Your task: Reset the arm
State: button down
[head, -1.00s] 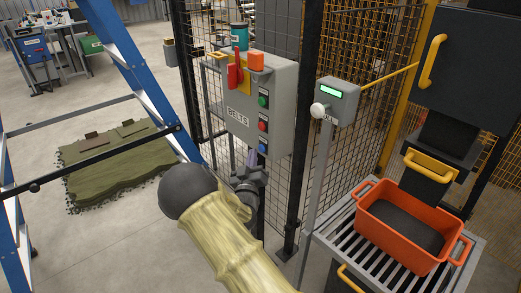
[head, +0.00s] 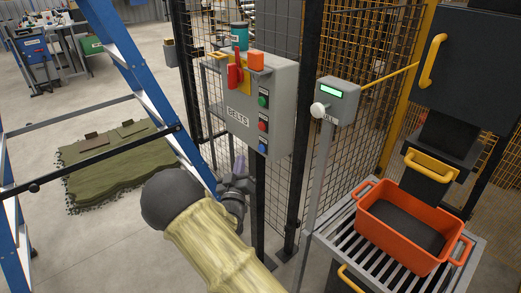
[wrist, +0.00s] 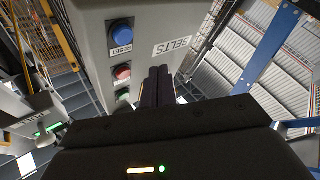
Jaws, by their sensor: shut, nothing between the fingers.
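My gripper (head: 239,167) is shut and empty, its dark fingers pointing up in front of the fence, below and left of the grey BELTS control box (head: 272,105). In the wrist view the closed fingers (wrist: 158,82) point along the box's front, apart from or near it; the exact gap is hard to tell. The box bears a green button (head: 263,101), a red button (head: 263,125) and a blue button (head: 263,146). The blue one (wrist: 121,32) is labelled RESET in the wrist view. My arm wears a yellowish sleeve.
A blue ladder (head: 125,62) stands at left, its legs close to my arm. A mesh fence with dark posts (head: 299,130) is behind the box. A grey post box with a green display (head: 338,100) and an orange tote (head: 380,218) on a slatted stand are at right.

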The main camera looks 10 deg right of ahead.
jog(key=s+d+f+m+g+y, duration=0.3)
jog(key=s+d+f+g, duration=0.2)
jog(key=d+g, duration=0.25)
jog(key=s+d+r+g+y, duration=0.15)
jog(key=s+g, duration=0.35)
jog(key=s, duration=0.8)
jog(key=s+r+g+y, duration=0.15)
jog(key=s+g, duration=0.35)
jog(key=s, duration=0.7)
notch_tip(320, 180, up, 19)
jog(key=p, duration=2)
jog(key=shift+f+n, duration=0.15)
jog(key=shift+n, duration=0.25)
dwell(1.5)
